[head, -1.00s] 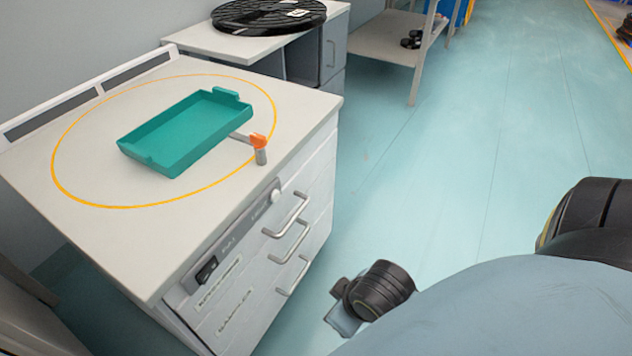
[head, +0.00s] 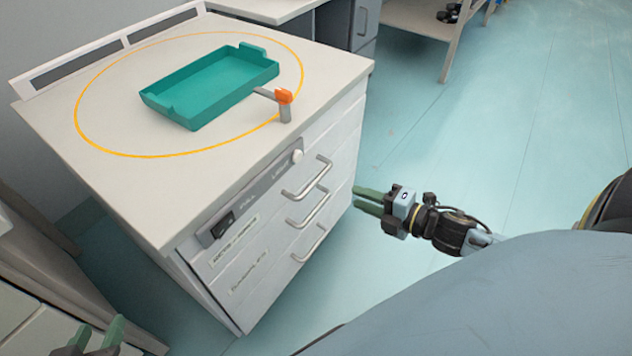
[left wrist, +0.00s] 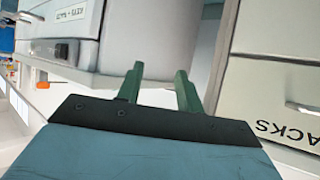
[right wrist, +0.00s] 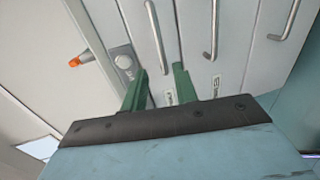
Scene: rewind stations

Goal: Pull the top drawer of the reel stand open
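The reel stand (head: 150,190) is a white cabinet with a control strip and several drawers on its front, each with a bar handle. The top drawer's handle (head: 308,178) is the uppermost bar, below the white knob; it also shows in the right wrist view (right wrist: 157,38). The drawers look closed. My right gripper (head: 362,199) has green fingers, is open and empty, and is to the right of the handles, apart from them. My left gripper (head: 100,330) is at the lower left of the head view, open and empty, clear of the stand's front.
A teal tray (head: 215,90) lies on the stand's top inside a yellow ring. An orange-tipped lever (head: 284,98) stands near the top's edge. Another drawer unit (head: 20,310) is at the lower left. The floor (head: 480,150) right of the stand is clear.

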